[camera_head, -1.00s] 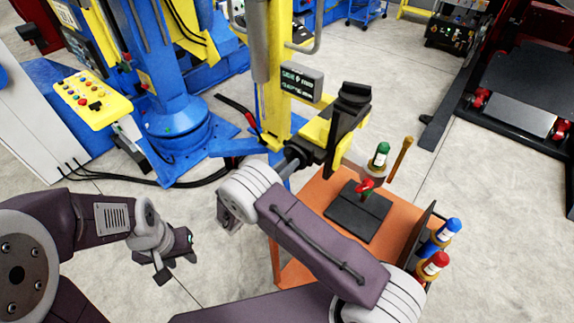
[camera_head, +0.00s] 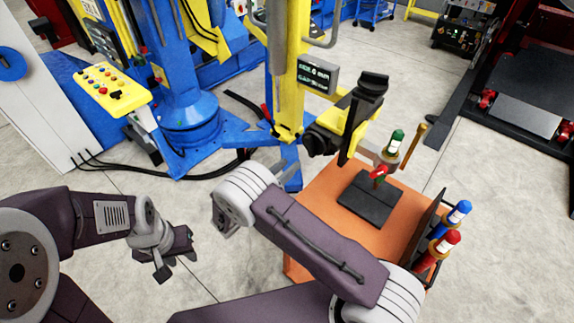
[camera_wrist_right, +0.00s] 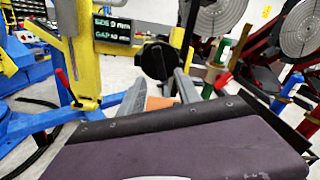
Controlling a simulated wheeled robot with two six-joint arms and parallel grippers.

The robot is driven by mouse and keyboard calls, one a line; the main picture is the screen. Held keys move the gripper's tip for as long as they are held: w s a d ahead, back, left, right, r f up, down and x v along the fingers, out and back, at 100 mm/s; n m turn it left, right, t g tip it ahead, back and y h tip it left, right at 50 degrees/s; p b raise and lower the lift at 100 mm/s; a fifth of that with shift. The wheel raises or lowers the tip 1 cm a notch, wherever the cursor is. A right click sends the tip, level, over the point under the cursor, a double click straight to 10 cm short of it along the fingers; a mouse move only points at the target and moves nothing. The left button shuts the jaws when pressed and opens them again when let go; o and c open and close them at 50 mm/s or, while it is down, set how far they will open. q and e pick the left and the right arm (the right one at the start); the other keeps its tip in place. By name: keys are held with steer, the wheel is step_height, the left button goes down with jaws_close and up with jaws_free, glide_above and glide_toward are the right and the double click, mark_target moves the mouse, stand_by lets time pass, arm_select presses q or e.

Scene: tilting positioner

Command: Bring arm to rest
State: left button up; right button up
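My right arm reaches in from the bottom of the head view, its purple link running up to a white wrist joint. My right gripper (camera_wrist_right: 160,88) shows in the right wrist view as two grey fingers, spread apart with nothing between them. In that view a black round knob (camera_wrist_right: 161,54) on the yellow post lies just beyond the fingers; I see no contact.
The yellow post (camera_head: 289,70) carries a small display (camera_head: 318,75) and a black clamp-like part (camera_head: 366,92). A yellow button panel (camera_head: 110,88) and blue machine stand left.

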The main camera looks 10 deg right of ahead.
steer(key=s+d+f+m+g+y+b, duration=0.2)
steer(key=s+d+f+m+g, duration=0.1)
steer(key=s+d+m+g, duration=0.3)
steer(key=s+d+f+m+g+y+b, duration=0.2)
steer(key=s+d+f+m+g+b, duration=0.1)
steer(key=s+d+f+m+g, duration=0.25)
arm_select(q)
step_height(320, 180, down, 9)
steer(key=w+d+b, duration=0.1)
steer(key=b, duration=0.2)
steer(key=shift+d+b, duration=0.2)
steer(key=shift+b, duration=0.15)
arm_select(e)
steer(key=s+a+m+t+y, duration=0.1)
steer(key=s+a+m+y, duration=0.2)
steer(key=m, duration=0.6)
steer(key=s+a+m+y, duration=0.2)
steer(key=s+m+y, duration=0.4)
steer(key=m, duration=0.3)
steer(key=shift+a+f+m+t+y, duration=0.3)
steer(key=shift+a+m+t+y, duration=0.1)
steer(key=shift+y, duration=0.5)
arm_select(q)
steer(key=shift+s+a+r, duration=0.1)
steer(key=shift+a, duration=0.05)
arm_select(e)
steer(key=shift+s+a, duration=0.15)
